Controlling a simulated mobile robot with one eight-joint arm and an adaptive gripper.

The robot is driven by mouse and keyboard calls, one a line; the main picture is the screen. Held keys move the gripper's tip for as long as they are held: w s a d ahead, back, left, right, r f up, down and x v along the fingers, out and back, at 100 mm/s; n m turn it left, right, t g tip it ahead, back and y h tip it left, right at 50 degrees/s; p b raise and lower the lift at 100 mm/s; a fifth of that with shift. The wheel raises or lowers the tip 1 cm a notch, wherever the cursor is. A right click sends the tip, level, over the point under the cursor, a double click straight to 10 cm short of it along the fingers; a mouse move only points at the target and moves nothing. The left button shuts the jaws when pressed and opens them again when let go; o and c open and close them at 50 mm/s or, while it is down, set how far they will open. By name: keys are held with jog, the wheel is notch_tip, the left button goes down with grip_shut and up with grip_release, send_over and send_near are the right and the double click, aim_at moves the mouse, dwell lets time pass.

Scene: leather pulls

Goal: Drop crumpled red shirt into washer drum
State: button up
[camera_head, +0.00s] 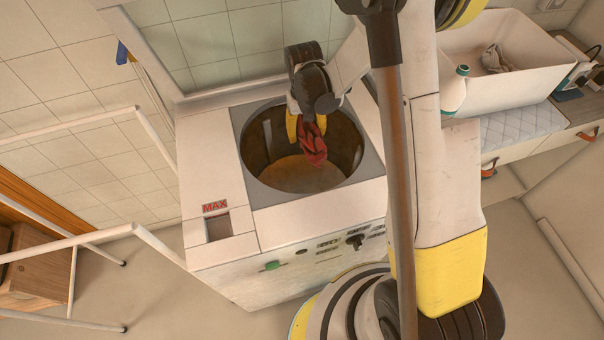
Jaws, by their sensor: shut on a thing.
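The crumpled red shirt (312,146) hangs from my gripper (303,126) over the round opening of the washer drum (290,178). My gripper is shut on the shirt, with a yellow finger showing at its left. The shirt appears in front of the far half of the opening. I cannot tell whether its lower end is above the rim or inside. The drum has a dark, brownish inside wall, and its floor looks bare where I see it. The white washer (215,170) stands upright with its open top facing up. My wrist hides part of the back rim.
A white bottle (455,90) and a sink basin (525,90) with a grey cloth (495,60) stand right of the washer. A quilted pad (515,128) lies before the basin. White rack bars (150,135) stand on the left, near a wooden crate (35,270).

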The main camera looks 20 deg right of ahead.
notch_tip(320, 180, down, 6)
jog(key=b, duration=0.3)
jog(key=shift+s, duration=0.1)
jog(key=shift+r, duration=0.1)
jog(key=o, duration=1.3)
jog(key=shift+o, duration=0.2)
jog(key=r, duration=1.2)
jog(key=shift+a, duration=0.25)
